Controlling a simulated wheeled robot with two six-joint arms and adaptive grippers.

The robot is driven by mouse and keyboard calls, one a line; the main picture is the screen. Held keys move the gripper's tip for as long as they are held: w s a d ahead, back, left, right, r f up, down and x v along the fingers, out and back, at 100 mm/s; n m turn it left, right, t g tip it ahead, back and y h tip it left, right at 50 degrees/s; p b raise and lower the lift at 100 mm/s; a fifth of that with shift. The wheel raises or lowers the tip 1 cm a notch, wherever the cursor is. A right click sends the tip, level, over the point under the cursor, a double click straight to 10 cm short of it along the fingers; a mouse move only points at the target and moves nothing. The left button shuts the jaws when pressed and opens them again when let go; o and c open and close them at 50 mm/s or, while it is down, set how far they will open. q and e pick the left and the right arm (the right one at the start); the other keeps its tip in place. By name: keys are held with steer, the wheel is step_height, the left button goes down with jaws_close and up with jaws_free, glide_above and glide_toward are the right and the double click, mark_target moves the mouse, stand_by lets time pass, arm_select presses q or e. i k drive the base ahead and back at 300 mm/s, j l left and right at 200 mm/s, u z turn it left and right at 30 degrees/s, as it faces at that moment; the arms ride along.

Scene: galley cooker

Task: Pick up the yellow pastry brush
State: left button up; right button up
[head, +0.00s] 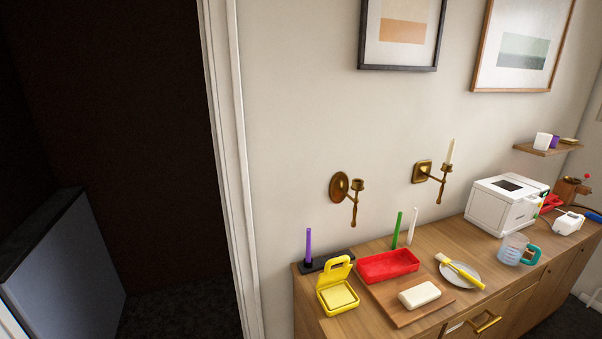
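The yellow pastry brush (463,272) lies across a pale round plate (453,281) on the wooden sideboard. Its pale end points up and left, and its yellow handle runs down to the right past the plate's rim. Neither of my grippers shows in the head view.
A red tray (388,266) and a white block (419,294) on a wooden board (398,310) lie left of the plate. A yellow open-lidded box (338,298) stands farther left. A measuring jug (513,249) and a white machine (503,206) stand to the right. A doorway is at left.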

mark_target(445, 261)
steer(key=z, duration=1.25)
